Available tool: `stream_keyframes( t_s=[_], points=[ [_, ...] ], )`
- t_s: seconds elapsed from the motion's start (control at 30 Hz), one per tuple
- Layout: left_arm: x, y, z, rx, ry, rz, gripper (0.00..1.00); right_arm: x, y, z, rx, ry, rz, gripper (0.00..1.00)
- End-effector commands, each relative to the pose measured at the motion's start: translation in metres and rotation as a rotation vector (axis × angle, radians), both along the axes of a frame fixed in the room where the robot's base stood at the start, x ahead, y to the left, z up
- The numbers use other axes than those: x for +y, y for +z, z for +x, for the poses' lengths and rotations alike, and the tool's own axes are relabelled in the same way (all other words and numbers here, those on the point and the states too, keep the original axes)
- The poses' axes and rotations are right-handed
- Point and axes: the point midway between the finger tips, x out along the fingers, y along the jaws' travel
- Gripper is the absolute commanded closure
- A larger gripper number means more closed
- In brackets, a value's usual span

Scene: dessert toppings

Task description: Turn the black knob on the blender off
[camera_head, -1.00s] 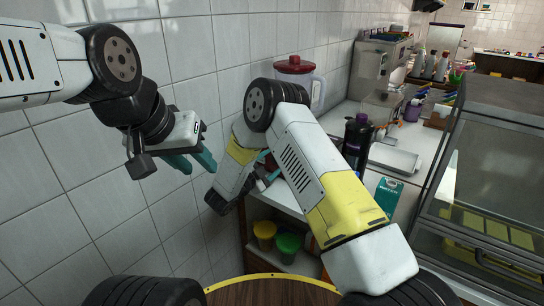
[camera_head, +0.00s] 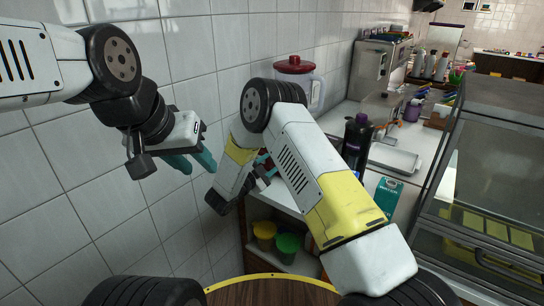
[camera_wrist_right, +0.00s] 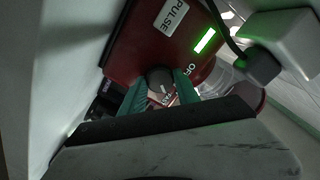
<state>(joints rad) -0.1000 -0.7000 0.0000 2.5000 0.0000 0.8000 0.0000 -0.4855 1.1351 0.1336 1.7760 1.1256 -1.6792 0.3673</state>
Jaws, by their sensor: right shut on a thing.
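The blender (camera_head: 294,68), with a red lid and clear jug, stands by the tiled wall in the head view; my right arm hides its base. In the right wrist view its dark red base (camera_wrist_right: 140,45) carries the black knob (camera_wrist_right: 159,78), with an "OFF" label and a lit green mark near it. My right gripper (camera_wrist_right: 160,88) has its teal fingers on either side of the knob and is shut on it. In the head view the right gripper is mostly hidden behind my arm. My left gripper (camera_head: 192,161) is empty in the air at left, fingers apart.
A dark bottle (camera_head: 356,140) and a teal carton (camera_head: 388,195) stand on the counter right of my right arm. A coffee machine (camera_head: 378,68) is farther back. Yellow and green tubs (camera_head: 288,243) sit on the shelf below. A glass case (camera_head: 495,160) fills the right side.

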Motion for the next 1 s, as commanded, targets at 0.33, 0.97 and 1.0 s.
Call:
stream_keyframes(
  t_s=[0.33, 0.97, 1.0],
  points=[
    [0.0000, 0.0000, 0.0000, 0.000, 0.000, 0.000, 0.64, 0.0018, -0.0006, -0.0008, 0.171, 0.004, -0.233, 1.00],
    [0.0000, 0.0000, 0.0000, 0.000, 0.000, 0.000, 0.64, 0.0018, -0.0014, -0.0013, 0.522, 0.005, -0.717, 1.00],
    [0.0000, 0.0000, 0.0000, 0.000, 0.000, 0.000, 0.64, 0.0018, -0.0014, -0.0013, 0.543, 0.005, -0.746, 1.00]
  ],
)
